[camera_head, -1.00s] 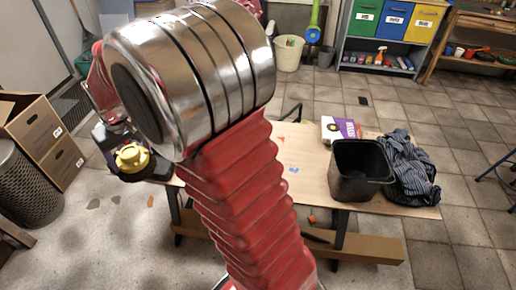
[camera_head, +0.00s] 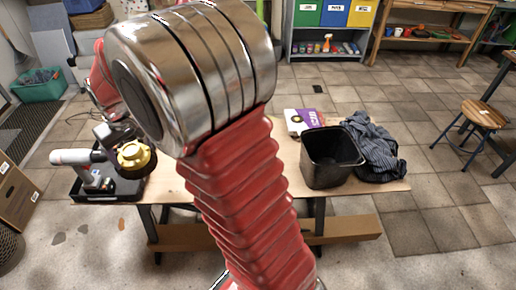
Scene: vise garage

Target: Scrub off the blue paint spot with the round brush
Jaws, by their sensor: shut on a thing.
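My gripper (camera_head: 116,136) is left of my large red arm, partly hidden behind it, and is shut on the round brush (camera_head: 133,155). The brush has a yellow top and a dark, round lower part. It appears in front of the table's left end; I cannot tell its exact height or whether it touches anything. The wooden table (camera_head: 291,165) spans the middle of the view. The blue paint spot is not visible now; my arm covers much of the table's middle.
A black bin (camera_head: 331,158), a striped cloth (camera_head: 374,150) and a purple-and-white box (camera_head: 303,120) stand on the table's right side. A black tray (camera_head: 108,196) with a white-and-grey tool (camera_head: 84,158) is at the left end. A stool (camera_head: 481,115) stands at right.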

